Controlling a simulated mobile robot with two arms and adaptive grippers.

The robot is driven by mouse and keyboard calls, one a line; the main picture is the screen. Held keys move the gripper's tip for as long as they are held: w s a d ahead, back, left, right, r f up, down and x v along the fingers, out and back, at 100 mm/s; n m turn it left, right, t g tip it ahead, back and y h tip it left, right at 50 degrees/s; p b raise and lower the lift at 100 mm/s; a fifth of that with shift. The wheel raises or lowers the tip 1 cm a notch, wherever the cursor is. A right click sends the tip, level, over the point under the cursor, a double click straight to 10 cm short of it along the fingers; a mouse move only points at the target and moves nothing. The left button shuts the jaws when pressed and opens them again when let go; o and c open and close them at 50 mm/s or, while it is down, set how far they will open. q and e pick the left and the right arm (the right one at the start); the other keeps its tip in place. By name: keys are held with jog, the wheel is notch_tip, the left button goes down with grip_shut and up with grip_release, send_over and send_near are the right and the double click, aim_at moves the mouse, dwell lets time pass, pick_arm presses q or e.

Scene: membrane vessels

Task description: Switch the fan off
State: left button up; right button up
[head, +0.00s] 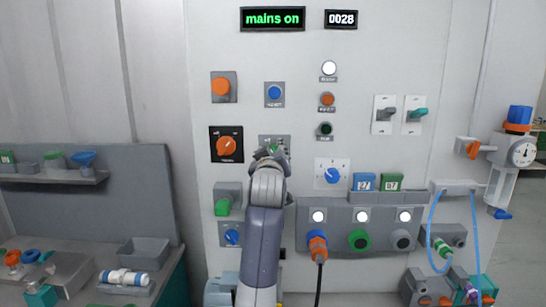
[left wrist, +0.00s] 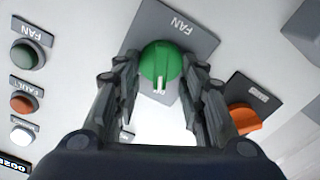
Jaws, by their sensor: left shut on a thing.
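The fan switch is a green round knob (left wrist: 160,62) with a white pointer mark, on a grey plate (left wrist: 185,20) labelled FAN in the left wrist view. My left gripper (left wrist: 160,75) has its two dark fingers on either side of the knob and is shut on it. A dark green lamp (head: 326,129) labelled FAN is on the panel above right of the gripper. My right gripper is not in view.
An orange rotary switch (head: 227,145) is just left of my gripper. A blue knob (head: 332,175) sits to the right. Lamps, sockets and a display (head: 272,18) reading "mains on" share the panel. A bench with a grey bin (head: 145,253) stands at the left.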

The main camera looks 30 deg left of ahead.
pick_arm(q)
jog(key=shift+r+n, duration=0.1)
jog(key=shift+n, duration=0.5)
jog(key=o, duration=1)
jog(key=shift+c, duration=0.2)
jog(key=shift+s, duration=0.1)
jog(key=v, duration=1.2)
jog(key=shift+a, duration=0.15)
